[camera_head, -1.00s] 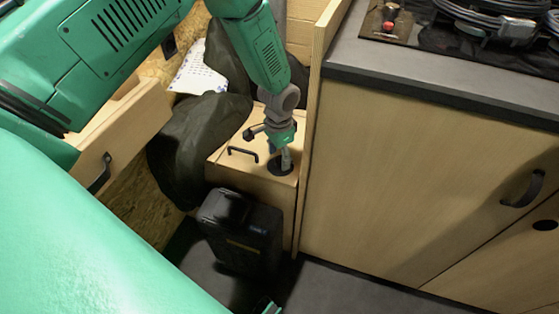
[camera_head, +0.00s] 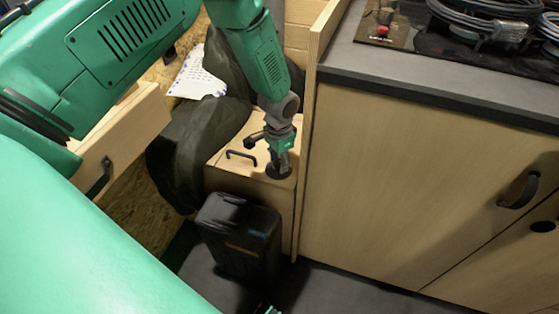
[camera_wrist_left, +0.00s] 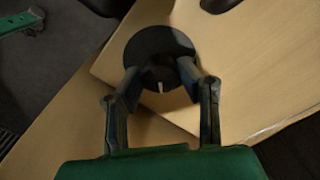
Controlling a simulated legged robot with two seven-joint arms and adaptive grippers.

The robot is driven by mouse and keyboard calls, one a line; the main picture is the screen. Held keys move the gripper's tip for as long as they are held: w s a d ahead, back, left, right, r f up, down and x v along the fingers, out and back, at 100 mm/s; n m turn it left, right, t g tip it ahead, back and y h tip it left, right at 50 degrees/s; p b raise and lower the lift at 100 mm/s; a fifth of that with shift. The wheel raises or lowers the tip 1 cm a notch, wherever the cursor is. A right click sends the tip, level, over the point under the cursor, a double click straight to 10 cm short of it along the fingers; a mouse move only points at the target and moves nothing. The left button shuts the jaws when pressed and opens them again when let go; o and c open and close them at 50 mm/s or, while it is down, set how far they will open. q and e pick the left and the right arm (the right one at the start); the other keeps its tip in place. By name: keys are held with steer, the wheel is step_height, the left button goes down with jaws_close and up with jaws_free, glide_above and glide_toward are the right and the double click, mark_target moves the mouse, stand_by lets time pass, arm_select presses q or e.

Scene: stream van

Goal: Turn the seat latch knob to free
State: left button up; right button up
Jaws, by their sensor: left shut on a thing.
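The seat latch knob (camera_wrist_left: 158,72) is a dark raised bar with a pale mark, on a round black plate (camera_wrist_left: 150,42) set in the wooden seat lid. In the left wrist view both fingers of my left gripper (camera_wrist_left: 162,80) are closed against its two sides. In the head view my left gripper (camera_head: 279,160) points down at the black plate (camera_head: 278,172), near the lid's front right corner, and largely hides the knob. The seat box lid (camera_head: 226,143) carries a black handle (camera_head: 241,156) to the left of the gripper. My right gripper does not show clearly.
A black case (camera_head: 239,232) stands on the floor before the seat box. A tall wooden cabinet (camera_head: 400,180) stands close on the right, with cables (camera_head: 490,20) on its top. A dark bag-like bundle (camera_head: 190,145) lies left of the lid.

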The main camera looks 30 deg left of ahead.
arm_select(q)
steer(key=n+p, duration=0.2)
steer(key=n, duration=0.1)
steer(key=shift+s+n, duration=0.1)
steer(key=shift+n, duration=0.3)
steer(key=n+p, duration=0.2)
steer(key=n, duration=0.2)
steer(key=shift+n, duration=0.3)
steer(key=n+p, duration=0.1)
steer(key=n, duration=0.3)
steer(key=shift+d+f+n, duration=0.1)
steer(key=shift+n, duration=2.3)
steer(key=o, duration=1.1)
steer(key=shift+o, duration=0.2)
